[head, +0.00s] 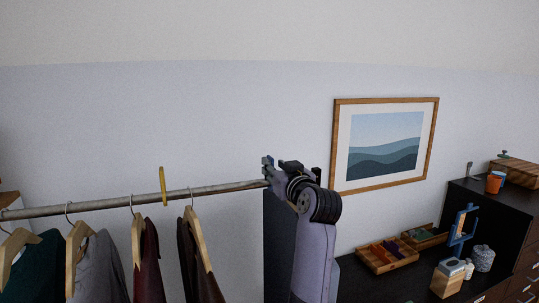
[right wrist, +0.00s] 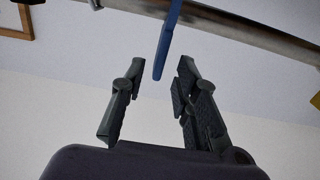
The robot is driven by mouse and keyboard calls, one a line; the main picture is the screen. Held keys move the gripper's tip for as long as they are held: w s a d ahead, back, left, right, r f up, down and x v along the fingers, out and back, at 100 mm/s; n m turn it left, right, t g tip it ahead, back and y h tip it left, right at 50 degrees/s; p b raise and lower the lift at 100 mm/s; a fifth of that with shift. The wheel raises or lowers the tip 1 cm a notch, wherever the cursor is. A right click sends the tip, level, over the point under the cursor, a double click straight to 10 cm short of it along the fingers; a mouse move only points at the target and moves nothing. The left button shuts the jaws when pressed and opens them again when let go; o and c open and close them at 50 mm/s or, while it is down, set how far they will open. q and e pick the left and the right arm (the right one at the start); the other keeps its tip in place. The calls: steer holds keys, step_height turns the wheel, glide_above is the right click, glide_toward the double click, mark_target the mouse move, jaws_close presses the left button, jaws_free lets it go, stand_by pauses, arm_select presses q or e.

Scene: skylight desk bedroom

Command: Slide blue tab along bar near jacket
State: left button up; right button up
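The blue tab (right wrist: 166,42) hangs from the metal bar (right wrist: 262,36) in the right wrist view. Its lower end reaches between the fingertips of my right gripper (right wrist: 160,75), which is open, with a gap on both sides of the tab. In the head view my right gripper (head: 268,170) is at the right end of the visible bar (head: 100,205); I cannot clearly pick out the blue tab there. Several garments hang on wooden hangers to the left, including a dark brown jacket (head: 188,262) and a maroon one (head: 150,262). My left gripper is not in view.
A yellow tab (head: 162,186) stands on the bar between the maroon and brown garments. The bar between the brown jacket and my right gripper looks clear. A framed picture (head: 337,150) hangs behind. A dark dresser (head: 380,285) with trays (head: 405,262) is at right.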

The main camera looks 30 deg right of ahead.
mark_target(273, 164)
steer(key=p+x, duration=0.1)
steer(key=x, duration=0.2)
steer(key=shift+w+d+r, duration=0.1)
steer(key=shift+w+d, duration=0.05)
steer(key=shift+w, duration=0.6)
steer(key=shift+d, duration=0.1)
steer(key=shift+c, duration=0.4)
jaws_close()
